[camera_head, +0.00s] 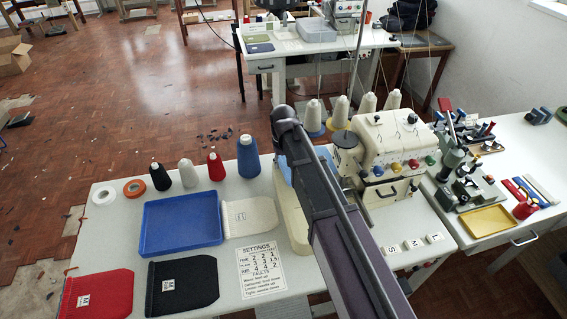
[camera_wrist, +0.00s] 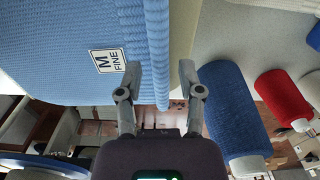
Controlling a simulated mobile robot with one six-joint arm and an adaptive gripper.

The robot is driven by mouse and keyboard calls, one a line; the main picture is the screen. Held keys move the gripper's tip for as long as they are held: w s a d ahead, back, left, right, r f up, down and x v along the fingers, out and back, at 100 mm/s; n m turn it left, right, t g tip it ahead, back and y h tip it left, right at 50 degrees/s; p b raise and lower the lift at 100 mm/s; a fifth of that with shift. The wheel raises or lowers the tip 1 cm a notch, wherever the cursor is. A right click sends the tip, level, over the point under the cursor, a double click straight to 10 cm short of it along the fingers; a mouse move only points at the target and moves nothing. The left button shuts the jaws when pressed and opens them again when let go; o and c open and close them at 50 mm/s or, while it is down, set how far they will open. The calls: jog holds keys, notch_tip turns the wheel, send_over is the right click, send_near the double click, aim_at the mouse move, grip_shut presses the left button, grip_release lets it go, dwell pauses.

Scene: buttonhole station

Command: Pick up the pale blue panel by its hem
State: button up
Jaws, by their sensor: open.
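The pale blue panel (camera_wrist: 60,45) fills the upper left of the wrist view, with a white "M FINE" label. Its thick ribbed hem (camera_wrist: 159,50) runs along its right edge. My gripper (camera_wrist: 160,78) is open, with one finger on each side of the hem's lower end. A gap shows between the hem and the right finger; I cannot tell whether the left finger touches the panel. In the head view my arm hides the gripper and most of the panel; a pale blue strip (camera_head: 283,172) shows left of the arm.
A blue cone (camera_wrist: 232,110) and a red cone (camera_wrist: 283,98) are right of my gripper in the wrist view. A blue tray (camera_head: 181,224), red panel (camera_head: 97,296), black panel (camera_head: 182,286) and cream panel (camera_head: 248,217) lie left of my arm. The sewing machine (camera_head: 388,150) stands right.

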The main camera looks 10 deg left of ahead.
jog(key=shift+f+b, duration=0.6)
jog(key=shift+f, duration=0.05)
dwell(0.8)
jog(key=shift+r, duration=0.1)
grip_shut()
jog(key=shift+r+p, duration=2.5)
jog(key=shift+p, duration=0.1)
